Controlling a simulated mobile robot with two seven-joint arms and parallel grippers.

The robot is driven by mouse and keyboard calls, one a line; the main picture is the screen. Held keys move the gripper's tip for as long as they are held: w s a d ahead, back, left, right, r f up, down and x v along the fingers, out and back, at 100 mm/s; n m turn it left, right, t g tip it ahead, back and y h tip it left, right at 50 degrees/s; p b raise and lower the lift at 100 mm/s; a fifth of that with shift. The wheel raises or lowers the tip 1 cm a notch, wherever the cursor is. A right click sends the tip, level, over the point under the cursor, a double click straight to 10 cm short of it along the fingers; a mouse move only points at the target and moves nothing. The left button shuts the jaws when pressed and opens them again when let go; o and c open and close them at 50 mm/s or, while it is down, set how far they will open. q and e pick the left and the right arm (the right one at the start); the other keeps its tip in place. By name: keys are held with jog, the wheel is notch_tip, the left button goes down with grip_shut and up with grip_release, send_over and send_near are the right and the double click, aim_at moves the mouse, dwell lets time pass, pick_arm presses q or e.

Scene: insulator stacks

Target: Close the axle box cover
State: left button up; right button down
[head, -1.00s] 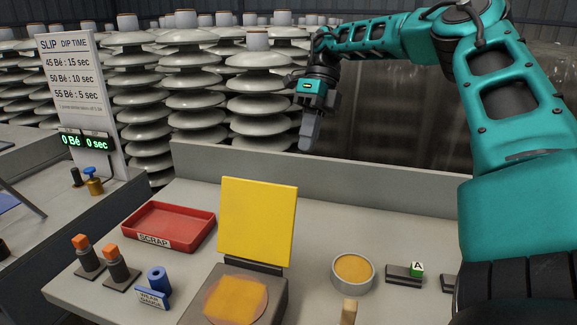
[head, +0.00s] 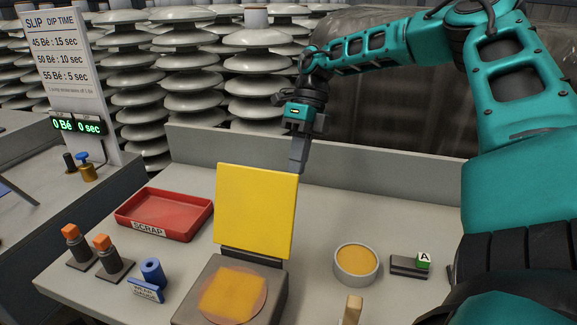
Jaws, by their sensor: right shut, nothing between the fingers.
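The axle box (head: 187,307) is a grey box at the front of the bench with an orange-yellow patch (head: 232,293) on its round top opening. Its yellow cover (head: 256,210) stands open, nearly upright, along the box's back edge. My right gripper (head: 298,168) is shut and empty, pointing down. In the picture it is at the cover's top right corner, seemingly behind the cover; I cannot tell whether they touch. My left gripper is not in view.
A red scrap tray (head: 165,214), orange-topped posts (head: 105,252) and a blue roll (head: 152,271) are left of the box. A round tin (head: 356,264) and a block with a green A cube (head: 423,261) are to the right. A low wall (head: 400,168) runs behind.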

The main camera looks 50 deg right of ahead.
jog(key=a, duration=0.2)
jog(key=s+a, duration=0.1)
jog(key=shift+a+r+p, duration=0.35)
jog(key=shift+a+r, duration=0.05)
